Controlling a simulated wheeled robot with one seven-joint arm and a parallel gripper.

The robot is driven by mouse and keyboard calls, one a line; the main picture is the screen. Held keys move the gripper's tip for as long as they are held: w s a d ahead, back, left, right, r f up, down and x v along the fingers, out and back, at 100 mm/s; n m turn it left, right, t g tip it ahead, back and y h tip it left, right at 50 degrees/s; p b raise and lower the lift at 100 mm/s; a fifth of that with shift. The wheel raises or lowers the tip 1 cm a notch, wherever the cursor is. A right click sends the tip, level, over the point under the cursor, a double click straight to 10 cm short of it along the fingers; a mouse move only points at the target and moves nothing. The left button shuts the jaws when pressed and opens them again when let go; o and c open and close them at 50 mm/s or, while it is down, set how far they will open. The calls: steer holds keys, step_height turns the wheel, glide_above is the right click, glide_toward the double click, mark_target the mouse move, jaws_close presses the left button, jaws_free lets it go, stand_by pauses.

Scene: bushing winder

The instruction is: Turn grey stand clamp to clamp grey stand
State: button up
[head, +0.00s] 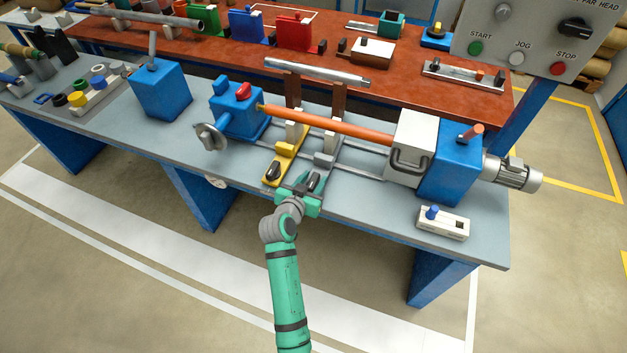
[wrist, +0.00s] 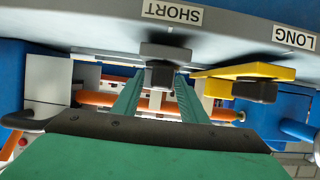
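The grey stand (head: 325,158) sits on the rails of the winder, right of the yellow stand (head: 286,160). In the wrist view, which is upside down, the dark grey stand clamp (wrist: 160,73) lies near the SHORT label. My gripper (head: 310,182) is at the near end of the grey stand and partly hides the clamp in the head view. In the wrist view the fingers of my gripper (wrist: 159,88) are apart, one on each side of the clamp. Whether they touch it I cannot tell. The yellow stand's dark clamp (wrist: 256,91) is beside them.
An orange bar (head: 340,127) spans between the blue tailstock (head: 238,112) and the blue headstock (head: 452,165) above the stands. A white guard with a black handle (head: 410,150) stands at its right. A small white switch box (head: 443,225) sits at the front right. The floor in front is clear.

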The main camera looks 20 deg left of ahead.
steer(key=v, duration=1.1)
steer(key=shift+f, duration=0.1)
